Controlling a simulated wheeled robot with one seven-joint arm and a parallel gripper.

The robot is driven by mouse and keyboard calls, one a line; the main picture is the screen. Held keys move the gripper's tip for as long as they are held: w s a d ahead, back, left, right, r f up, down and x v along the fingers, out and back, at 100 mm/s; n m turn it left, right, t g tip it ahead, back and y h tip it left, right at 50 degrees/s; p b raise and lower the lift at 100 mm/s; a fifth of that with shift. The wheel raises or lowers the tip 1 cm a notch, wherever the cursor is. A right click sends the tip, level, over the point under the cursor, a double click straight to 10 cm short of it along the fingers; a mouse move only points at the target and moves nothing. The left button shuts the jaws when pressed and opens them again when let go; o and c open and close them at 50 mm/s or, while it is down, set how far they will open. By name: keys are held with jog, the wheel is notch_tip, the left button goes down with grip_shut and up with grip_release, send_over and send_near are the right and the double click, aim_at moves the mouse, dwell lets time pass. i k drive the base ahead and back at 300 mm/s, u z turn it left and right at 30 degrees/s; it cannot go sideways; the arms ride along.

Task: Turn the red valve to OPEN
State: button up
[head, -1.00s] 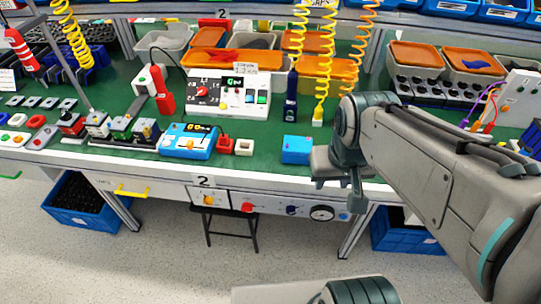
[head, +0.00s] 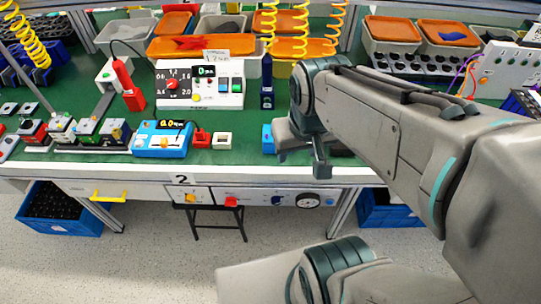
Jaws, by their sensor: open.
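The red valve (head: 231,202) is a small red knob on the pale control panel (head: 254,203) below the bench's front edge, seen in the head view. It sits between a yellow-orange knob and a dark blue knob. Its markings are too small to read, so I cannot tell its setting. My gripper (head: 302,163) is open at the bench's front edge, above and to the right of the red valve and apart from it. Nothing shows between its fingers.
A round gauge (head: 308,200) and a blue button (head: 330,201) sit at the panel's right. A blue box (head: 268,138) on the green bench is partly hidden by my gripper. A dark stool (head: 214,219) stands below the panel. The floor in front is open.

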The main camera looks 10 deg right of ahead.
aim_at(231, 202)
jog(key=k, duration=0.5)
jog(key=z, duration=1.4)
jog(key=i, duration=0.75)
jog(key=u, duration=1.65)
